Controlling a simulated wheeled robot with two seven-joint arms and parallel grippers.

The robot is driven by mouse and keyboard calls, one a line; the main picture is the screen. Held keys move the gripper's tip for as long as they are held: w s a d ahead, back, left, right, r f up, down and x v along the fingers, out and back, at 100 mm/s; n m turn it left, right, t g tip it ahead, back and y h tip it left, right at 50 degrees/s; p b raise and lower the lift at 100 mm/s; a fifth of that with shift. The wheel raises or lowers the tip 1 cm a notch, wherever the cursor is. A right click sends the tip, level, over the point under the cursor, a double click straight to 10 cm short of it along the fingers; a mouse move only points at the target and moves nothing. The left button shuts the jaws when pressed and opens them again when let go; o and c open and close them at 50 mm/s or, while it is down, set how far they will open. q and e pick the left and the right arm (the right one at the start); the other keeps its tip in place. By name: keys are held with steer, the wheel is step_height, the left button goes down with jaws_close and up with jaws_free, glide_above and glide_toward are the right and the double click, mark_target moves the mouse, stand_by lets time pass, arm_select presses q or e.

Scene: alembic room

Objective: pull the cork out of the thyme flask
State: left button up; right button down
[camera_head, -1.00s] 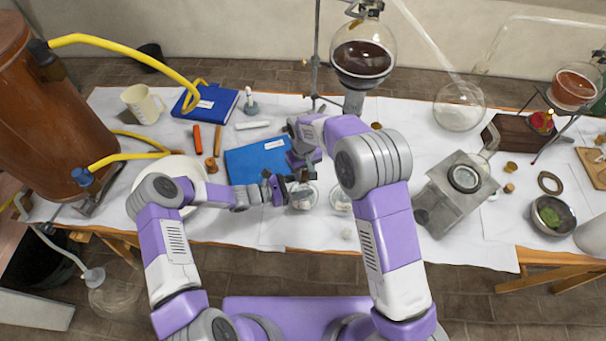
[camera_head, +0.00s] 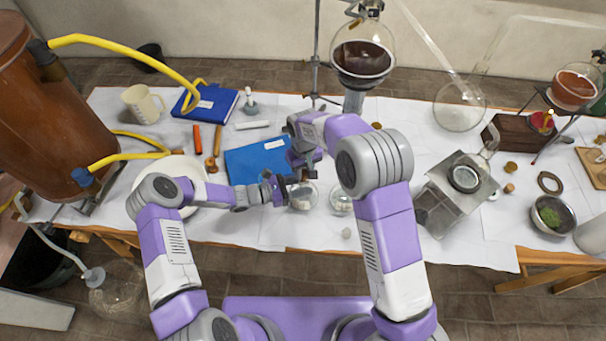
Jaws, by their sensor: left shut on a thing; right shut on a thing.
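A small clear round flask (camera_head: 301,197) with pale contents stands near the front edge of the table. No label on it can be read, so I cannot tell by sight that it holds thyme. My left gripper (camera_head: 283,189) comes in from the left and is shut at the flask's neck. My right gripper (camera_head: 302,172) reaches down from above and is shut at the top of the same flask. The cork is hidden between the gripper fingers, and I cannot see whether it sits in the neck or is clear of it.
A second small flask (camera_head: 341,202) stands just right, close to my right forearm. A blue folder (camera_head: 250,162) lies behind the grippers. A white plate (camera_head: 153,168) is to the left. A metal box burner (camera_head: 450,196) stands right. A small pale lump (camera_head: 347,233) lies near the front edge.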

mark_target(304, 174)
steer(key=shift+r, duration=2.05)
arm_select(q)
steer(key=o, duration=1)
steer(key=shift+o, duration=0.2)
steer(key=shift+a, duration=0.1)
